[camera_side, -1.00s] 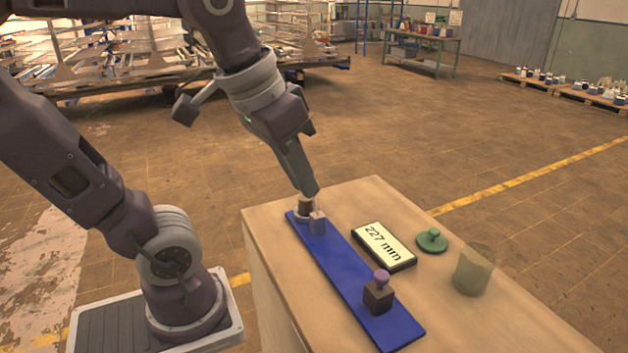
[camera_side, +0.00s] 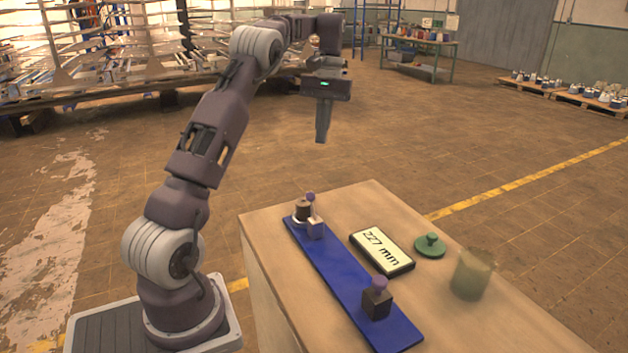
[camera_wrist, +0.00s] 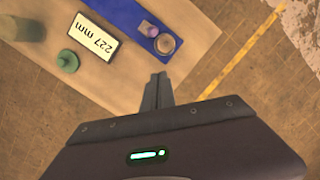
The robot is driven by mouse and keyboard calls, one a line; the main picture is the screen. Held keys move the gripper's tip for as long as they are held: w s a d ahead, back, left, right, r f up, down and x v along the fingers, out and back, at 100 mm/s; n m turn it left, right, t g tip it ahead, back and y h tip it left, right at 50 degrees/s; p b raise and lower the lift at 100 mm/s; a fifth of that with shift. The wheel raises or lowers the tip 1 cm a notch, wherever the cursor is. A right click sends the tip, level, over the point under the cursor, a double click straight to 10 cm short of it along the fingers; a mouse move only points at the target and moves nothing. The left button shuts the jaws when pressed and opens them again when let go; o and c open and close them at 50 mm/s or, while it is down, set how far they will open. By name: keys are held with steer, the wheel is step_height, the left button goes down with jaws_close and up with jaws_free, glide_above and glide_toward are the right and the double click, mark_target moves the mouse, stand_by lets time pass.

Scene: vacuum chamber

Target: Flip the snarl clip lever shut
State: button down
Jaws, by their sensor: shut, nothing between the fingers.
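A blue board (camera_side: 341,279) lies on the table. At its far end stand a dark round post (camera_side: 303,209) on a pale ring, a pale block (camera_side: 316,229) and a small purple knob (camera_side: 310,197). The purple knob also shows in the wrist view (camera_wrist: 151,30), beside the round post top (camera_wrist: 165,44). At the near end is a dark block (camera_side: 376,303) with a purple knob (camera_side: 379,283) on top. I cannot tell which part is the clip lever. My gripper (camera_side: 321,139) is shut and empty, pointing down, high above and beyond the board's far end.
A display reading 227 mm (camera_side: 382,251) lies right of the board. A green knobbed lid (camera_side: 430,246) and a translucent greenish jar (camera_side: 472,274) stand farther right. The table (camera_side: 284,298) has free room around them. The air around my gripper is clear.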

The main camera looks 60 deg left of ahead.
glide_toward(313, 207)
steer(key=shift+a+f, duration=1.35)
steer(key=shift+f, duration=1.2)
steer(key=shift+w, duration=0.3)
